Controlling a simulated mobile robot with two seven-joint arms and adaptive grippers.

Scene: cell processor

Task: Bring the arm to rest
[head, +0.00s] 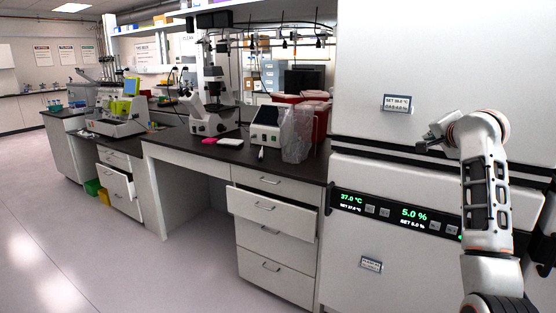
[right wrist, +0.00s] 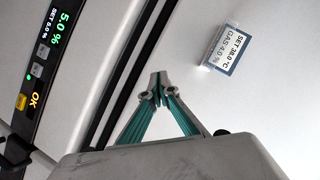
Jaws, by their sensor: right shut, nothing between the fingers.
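My right arm (head: 487,190) rises at the right of the head view and bends left at the top. My right gripper (head: 432,138) is in front of the upper white incubator door, just right of and below its small label. In the right wrist view the right gripper (right wrist: 158,88) is shut, its fingertips together and nothing between them. My left arm and gripper are not in view.
Two stacked white incubators (head: 430,50) stand close in front, with a green-lit display panel (head: 400,214) between them. A dark bench (head: 230,150) with a microscope (head: 208,105) is at the left, one drawer (head: 270,210) partly open. The floor (head: 100,250) at left is clear.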

